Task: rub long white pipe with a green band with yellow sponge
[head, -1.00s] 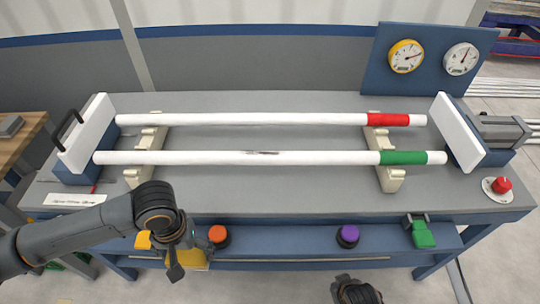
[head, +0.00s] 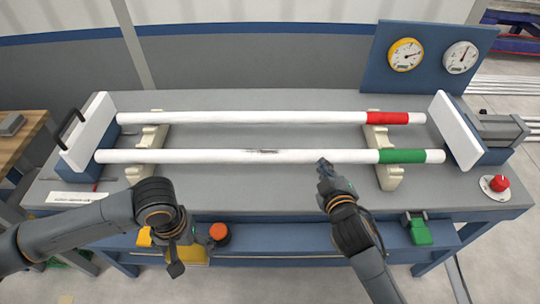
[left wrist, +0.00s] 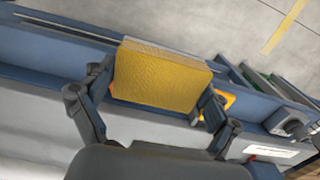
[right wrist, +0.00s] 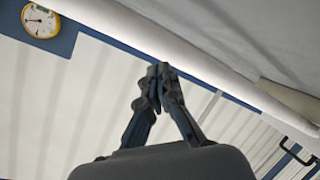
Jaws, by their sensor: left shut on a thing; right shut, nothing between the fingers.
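The long white pipe with a green band (head: 210,156) lies across two cream supports, nearer the bench's front edge. A dark smudge marks its middle, and its green band (head: 402,156) is toward the right end. My left gripper (head: 176,262) is in front of the bench, left of the orange knob. In the left wrist view it is shut on the yellow sponge (left wrist: 158,78). In the head view the arm hides part of the sponge. My right gripper (head: 324,164) is shut and empty, its tips at the near side of the green-banded pipe, right of the smudge; I cannot tell whether they touch.
A white pipe with a red band (head: 260,119) lies parallel behind. White end blocks (head: 90,132) (head: 458,134) stand at both sides. An orange knob (head: 219,232) and a green clamp-like part (head: 420,232) are along the front shelf. Gauges stand at the back right.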

